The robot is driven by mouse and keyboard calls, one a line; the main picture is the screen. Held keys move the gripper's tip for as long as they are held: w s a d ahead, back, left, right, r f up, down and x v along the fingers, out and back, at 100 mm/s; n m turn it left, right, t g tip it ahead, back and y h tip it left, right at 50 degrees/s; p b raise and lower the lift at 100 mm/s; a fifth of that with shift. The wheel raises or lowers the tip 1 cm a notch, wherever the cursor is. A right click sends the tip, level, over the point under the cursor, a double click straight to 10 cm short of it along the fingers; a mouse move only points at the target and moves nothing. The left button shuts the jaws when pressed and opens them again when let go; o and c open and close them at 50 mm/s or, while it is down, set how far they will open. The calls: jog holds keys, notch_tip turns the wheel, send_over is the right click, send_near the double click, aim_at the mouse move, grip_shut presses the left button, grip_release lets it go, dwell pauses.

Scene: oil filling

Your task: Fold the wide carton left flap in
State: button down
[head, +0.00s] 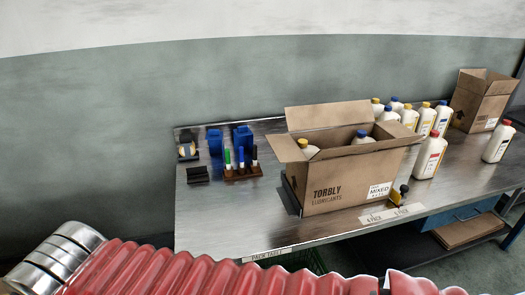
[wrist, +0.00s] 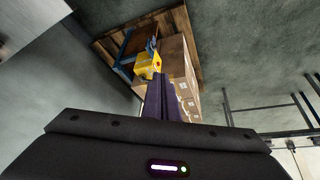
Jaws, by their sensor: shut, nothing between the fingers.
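The wide carton (head: 345,185), printed TORBLY LUBRICANTS, stands open on the metal table. Its left flap (head: 287,148) sticks outward to the left, not folded in. Its back flap (head: 328,115) stands up. Bottles with yellow (head: 308,148) and blue (head: 362,136) caps show inside it. My gripper (wrist: 162,98) shows in the wrist view with its two dark fingers together and nothing between them. It is away from the carton, which is not in the wrist view. The head view does not show my gripper.
Several white bottles (head: 430,155) stand right of the carton, with a narrower open carton (head: 482,100) behind. A marker rack (head: 242,172) and blue containers (head: 243,137) stand left. A label dispenser (head: 399,194) is at the front. The front-left table (head: 225,215) is clear. Stacked boxes (wrist: 178,65) show in the wrist view.

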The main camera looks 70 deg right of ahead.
jog(key=w+d+r+n+g+h, duration=0.1)
jog(key=w+d+g+h, duration=0.15)
jog(key=d, duration=0.75)
jog(key=w+d+n+g+h, duration=0.1)
jog(key=d+g, duration=0.2)
jog(key=d, duration=0.7)
jog(key=w+d+r+n+g+h, duration=0.1)
jog(key=w+d+g+h, duration=0.1)
jog(key=d, duration=0.8)
jog(key=s+d+f+n+g, duration=0.1)
jog(key=s+d+g, duration=0.2)
jog(key=d, duration=0.7)
jog(key=s+d+f+n+g, duration=0.1)
jog(key=s+d+f+g, duration=0.1)
jog(key=d, duration=0.7)
jog(key=s+d+f+n+g, duration=0.1)
jog(key=s+d+g, duration=0.3)
jog(key=d, duration=0.6)
jog(key=shift+s+d+f+h, duration=0.15)
jog(key=shift+s+d+h, duration=0.25)
jog(key=shift+s, duration=0.55)
jog(key=shift+a, duration=0.1)
send_near(285, 147)
jog(key=shift+s+f, duration=0.6)
jog(key=shift+f, duration=1.8)
jog(key=shift+d, duration=0.45)
